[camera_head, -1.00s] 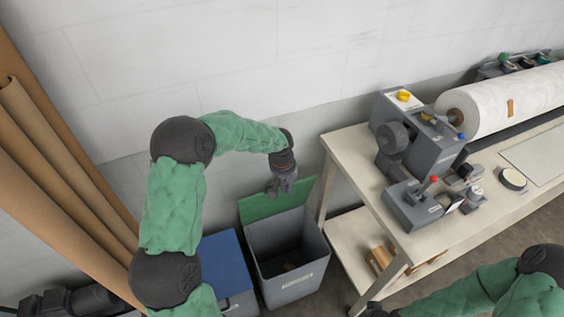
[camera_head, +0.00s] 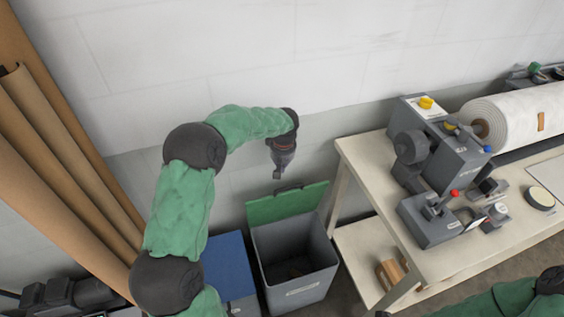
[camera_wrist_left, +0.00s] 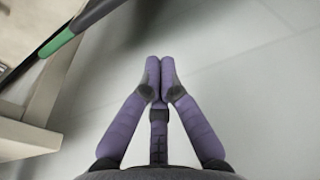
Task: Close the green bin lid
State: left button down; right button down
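My right gripper does not show; only part of that arm is at the lower right.
A blue-lidded bin (camera_head: 227,266) stands left of the grey bin. A workbench (camera_head: 372,190) with a press and a white roll (camera_head: 510,118) is close on the right. Brown rolls (camera_head: 60,150) stand at the left. The wall (camera_head: 330,50) is behind.

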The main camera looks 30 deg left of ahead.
pick_arm(q)
jog(key=shift+s+d+f+b, duration=0.3)
jog(key=shift+s+d+f, duration=0.15)
jog(key=shift+s+d, duration=0.2)
jog(key=shift+s+d+f+b, duration=0.3)
jog(key=shift+s+d+f, duration=0.15)
jog(key=shift+d, duration=0.3)
jog(key=shift+d, duration=0.1)
